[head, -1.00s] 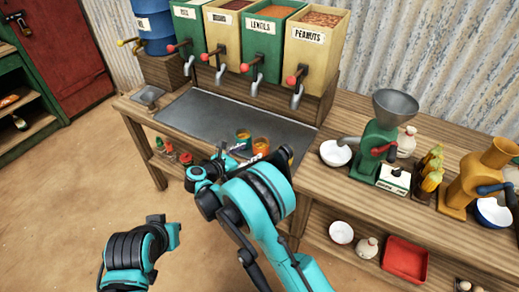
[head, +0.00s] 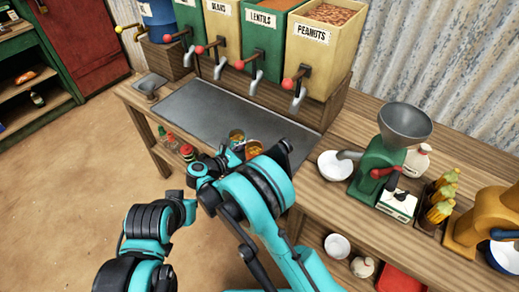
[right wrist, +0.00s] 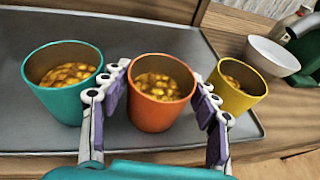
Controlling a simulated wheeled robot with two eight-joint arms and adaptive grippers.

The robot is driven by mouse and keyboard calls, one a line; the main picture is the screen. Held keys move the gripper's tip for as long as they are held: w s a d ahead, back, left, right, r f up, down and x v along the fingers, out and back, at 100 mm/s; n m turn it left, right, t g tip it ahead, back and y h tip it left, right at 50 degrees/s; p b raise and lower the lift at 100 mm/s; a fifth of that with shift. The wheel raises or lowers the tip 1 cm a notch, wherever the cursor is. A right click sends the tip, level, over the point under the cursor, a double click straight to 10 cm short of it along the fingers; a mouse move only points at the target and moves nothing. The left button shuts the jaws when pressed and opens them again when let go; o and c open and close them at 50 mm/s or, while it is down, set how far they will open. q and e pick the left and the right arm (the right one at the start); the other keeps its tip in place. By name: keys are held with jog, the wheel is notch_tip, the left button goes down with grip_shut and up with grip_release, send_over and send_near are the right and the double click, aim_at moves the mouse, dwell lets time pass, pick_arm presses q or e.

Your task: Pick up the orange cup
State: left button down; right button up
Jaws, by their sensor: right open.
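The orange cup (right wrist: 152,112), filled with yellow pieces, stands upright on the grey metal tray (right wrist: 30,138) in the right wrist view. My right gripper (right wrist: 160,100) is open, with one purple-padded finger on each side of this cup. I cannot tell whether the pads touch it. In the head view the orange cup (head: 254,148) shows just beyond my right gripper (head: 235,152), partly hidden by my arm. Of my left arm only links show at the lower left of the head view; its fingers are not visible.
A teal cup (right wrist: 62,95) stands close on the left and a yellow cup (right wrist: 236,95) close on the right, both filled. A white bowl (right wrist: 272,56) is at the right. Dispensers (head: 318,50) line the back. A green grinder (head: 378,160) stands to the right.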

jog(key=shift+s+a, duration=0.1)
jog(key=shift+c, duration=1)
jog(key=c, duration=0.7)
jog(key=shift+r, duration=0.1)
